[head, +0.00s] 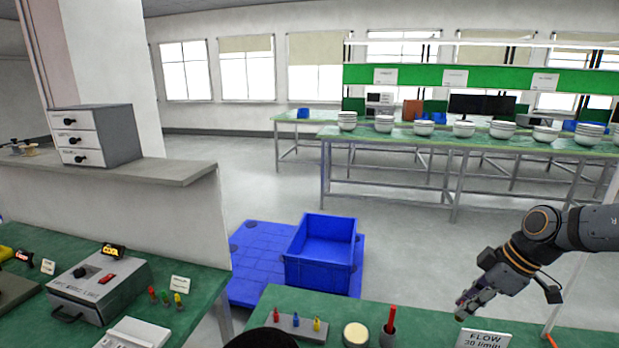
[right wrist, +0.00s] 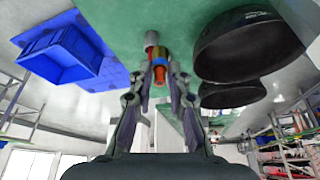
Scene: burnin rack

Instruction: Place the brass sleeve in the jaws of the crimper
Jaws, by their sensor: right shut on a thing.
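My right gripper (head: 466,303) is above the right end of the near green table in the head view. In the right wrist view its fingertips (right wrist: 160,68) are closed in on a small brass-yellow piece (right wrist: 160,52), which looks like the brass sleeve. In the head view it is too small to make out clearly. A yellow-and-black tool (head: 8,254) is cut by the left edge of the head view. It may be the crimper, but its jaws cannot be made out. It is far from my right gripper. My left gripper is out of view.
A blue crate (head: 321,270) stands beyond.

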